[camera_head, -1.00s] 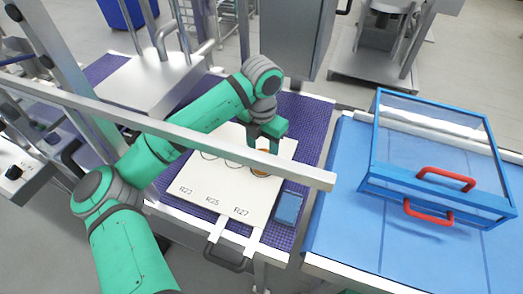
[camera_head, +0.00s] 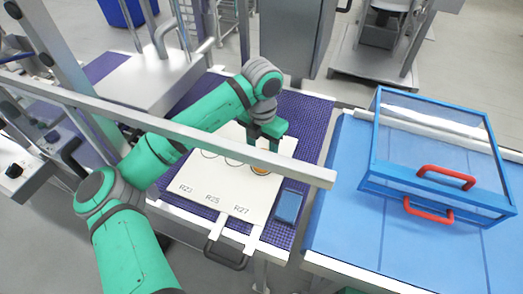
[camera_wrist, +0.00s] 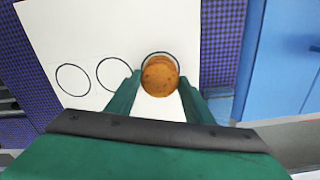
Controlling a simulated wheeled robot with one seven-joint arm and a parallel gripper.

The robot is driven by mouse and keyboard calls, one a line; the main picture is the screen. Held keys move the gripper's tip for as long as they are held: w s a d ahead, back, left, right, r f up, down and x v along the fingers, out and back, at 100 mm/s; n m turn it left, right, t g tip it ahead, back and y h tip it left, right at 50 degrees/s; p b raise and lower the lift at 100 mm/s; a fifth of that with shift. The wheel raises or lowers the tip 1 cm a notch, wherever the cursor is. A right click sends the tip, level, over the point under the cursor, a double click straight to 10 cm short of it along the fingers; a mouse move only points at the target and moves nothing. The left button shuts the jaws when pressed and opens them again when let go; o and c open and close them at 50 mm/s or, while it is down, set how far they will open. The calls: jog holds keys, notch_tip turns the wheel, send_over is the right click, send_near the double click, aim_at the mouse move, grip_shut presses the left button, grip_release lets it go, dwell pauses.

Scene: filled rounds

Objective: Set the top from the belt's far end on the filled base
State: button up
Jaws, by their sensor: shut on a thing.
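My gripper (camera_wrist: 160,98) is shut on a brown round top (camera_wrist: 160,75), which sits between its two green fingers. The top is over the rightmost outlined circle on a white board (camera_wrist: 100,30), and the circle's far rim shows just beyond it. In the head view my gripper (camera_head: 264,150) points down at the board's right side, with a round orange-brown thing (camera_head: 260,171) at its tips. A filled base under the top cannot be made out separately, and I cannot tell whether the two touch.
The board (camera_head: 222,190) is marked R23, R25 and R27, with a handle (camera_head: 226,256) at its front. Its other two circles look empty. It lies on a purple belt (camera_head: 312,120). A small blue item (camera_head: 289,206) lies beside it. A clear blue-framed cover (camera_head: 435,150) stands at right.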

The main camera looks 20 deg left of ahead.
jog(key=shift+f, duration=0.15)
jog(key=o, duration=1.3)
jog(key=shift+r, duration=3.5)
